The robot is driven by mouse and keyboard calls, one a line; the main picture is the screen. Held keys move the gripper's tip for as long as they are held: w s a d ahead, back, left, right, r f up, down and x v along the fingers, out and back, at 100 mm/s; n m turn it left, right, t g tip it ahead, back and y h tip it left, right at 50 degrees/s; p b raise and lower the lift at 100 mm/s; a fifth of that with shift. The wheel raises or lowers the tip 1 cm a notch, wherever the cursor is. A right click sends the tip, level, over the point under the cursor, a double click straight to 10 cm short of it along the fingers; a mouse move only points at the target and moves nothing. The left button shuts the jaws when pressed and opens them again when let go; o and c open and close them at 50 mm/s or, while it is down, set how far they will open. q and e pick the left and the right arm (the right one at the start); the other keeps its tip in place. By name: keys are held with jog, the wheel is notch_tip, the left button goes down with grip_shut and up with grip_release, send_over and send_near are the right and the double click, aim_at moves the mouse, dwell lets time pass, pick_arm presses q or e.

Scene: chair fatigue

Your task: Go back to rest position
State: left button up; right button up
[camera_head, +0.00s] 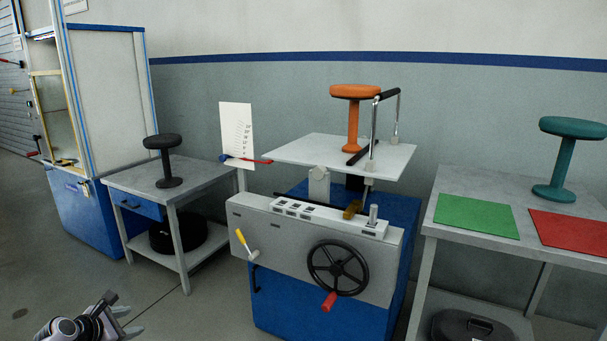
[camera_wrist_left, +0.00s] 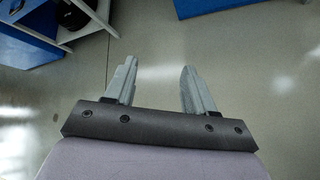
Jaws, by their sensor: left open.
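My left gripper (camera_head: 125,316) is low at the bottom left of the head view, over the floor and apart from the furniture. In the left wrist view its two fingers (camera_wrist_left: 157,85) are spread wide with nothing between them, and bare floor lies beyond. My right gripper is in neither view.
A grey test machine (camera_head: 315,240) with a handwheel (camera_head: 337,267) carries an orange stool (camera_head: 354,92) on its white plate. A left table (camera_head: 205,180) holds a black stool (camera_head: 163,141). A right table (camera_head: 460,185) holds a teal stool (camera_head: 568,127), green mat (camera_head: 476,215) and red mat (camera_head: 570,232).

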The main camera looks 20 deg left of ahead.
pick_arm(q)
jog(key=s+d+f+m+g, duration=0.1)
jog(key=s+d+f+m, duration=0.1)
jog(key=d+m, duration=0.6)
jog(key=s+d+f+m, duration=0.2)
jog(key=d+m, duration=0.4)
jog(key=m, duration=0.3)
jog(key=s+d+f+m+g, duration=0.1)
jog(key=s+d+f+m, duration=0.15)
jog(key=d+m, duration=0.55)
jog(key=s+d+r+m+t+h, duration=0.1)
jog(key=s+d+m+h, duration=0.2)
jog(key=d, duration=0.8)
jog(key=s+d+r+m+t+h, duration=0.15)
jog(key=s+d+m, duration=0.3)
jog(key=d, duration=0.65)
notch_tip(320, 180, up, 15)
jog(key=p, duration=1.6)
jog(key=shift+a+f+m+g+y+p, duration=0.2)
jog(key=shift+a+m+g+y+p, duration=0.05)
jog(key=shift+m+g+y+p, duration=0.1)
jog(key=shift+f, duration=0.1)
